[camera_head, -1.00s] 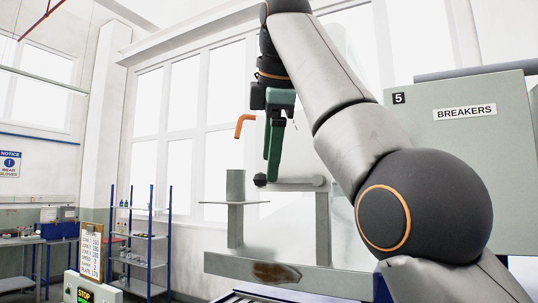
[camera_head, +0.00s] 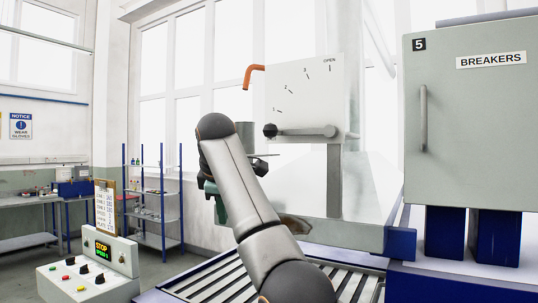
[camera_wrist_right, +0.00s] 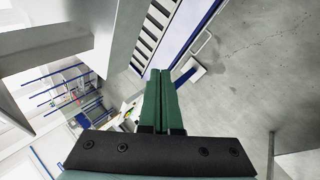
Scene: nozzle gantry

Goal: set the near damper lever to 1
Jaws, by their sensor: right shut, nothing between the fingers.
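The near damper lever (camera_head: 300,131) has a grey bar with a black knob at its left end and a pivot at its right. It lies about horizontal across a pale dial plate (camera_head: 315,100) marked with numbers and OPEN. The knob sits just below the lowest mark I can make out, whose label is too small to read surely. My right gripper (camera_head: 219,212), green, is below and left of the lever, apart from it and partly hidden by my arm. In the wrist view its fingers (camera_wrist_right: 160,73) are shut and empty. My left gripper is not in view.
An orange bent handle (camera_head: 252,74) sticks out at the plate's upper left. A BREAKERS cabinet (camera_head: 470,130) stands at right, and a roller conveyor (camera_head: 215,285) runs below. A control box (camera_head: 90,270) and blue shelves (camera_head: 152,200) are at left.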

